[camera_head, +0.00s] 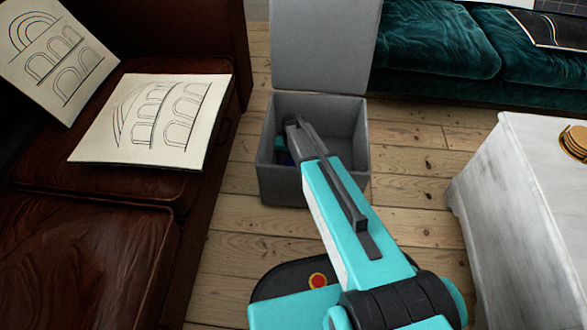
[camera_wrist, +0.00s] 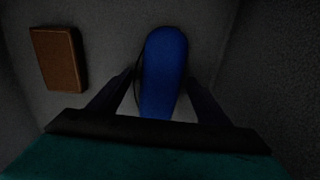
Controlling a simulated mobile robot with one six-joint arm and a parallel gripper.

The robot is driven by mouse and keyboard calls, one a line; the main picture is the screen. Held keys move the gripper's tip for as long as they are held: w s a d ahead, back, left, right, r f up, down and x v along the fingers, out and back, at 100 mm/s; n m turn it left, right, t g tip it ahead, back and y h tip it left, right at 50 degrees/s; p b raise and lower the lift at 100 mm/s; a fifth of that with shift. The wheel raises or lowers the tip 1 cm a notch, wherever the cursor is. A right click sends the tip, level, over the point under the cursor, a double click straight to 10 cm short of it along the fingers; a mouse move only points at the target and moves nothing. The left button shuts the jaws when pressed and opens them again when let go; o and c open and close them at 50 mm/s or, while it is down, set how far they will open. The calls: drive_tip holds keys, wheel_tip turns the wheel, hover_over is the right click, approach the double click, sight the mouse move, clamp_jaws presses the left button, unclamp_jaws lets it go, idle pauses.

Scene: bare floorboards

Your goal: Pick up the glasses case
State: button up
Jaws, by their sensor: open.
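A long blue object with rounded ends, which looks like the glasses case (camera_wrist: 165,70), lies on the floor of the open grey box in the wrist view. My gripper (camera_wrist: 160,85) is open, with one dark finger on each side of the case's near part. I cannot tell whether the fingers touch it. The near end of the case is hidden by the gripper body.
A brown block-like item (camera_wrist: 58,58) lies left of the case inside the box. The box walls stand close around my gripper, and its lid (camera_head: 320,45) is raised. A brown leather sofa (camera_head: 90,250) stands left, a white table (camera_head: 520,190) right, a green sofa (camera_head: 450,45) behind.

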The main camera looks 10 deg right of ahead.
idle(0.3)
drive_tip(key=c, duration=1.2)
drive_tip(key=shift+r, duration=0.1)
wheel_tip(320, 180, up, 10)
drive_tip(key=p, duration=0.4)
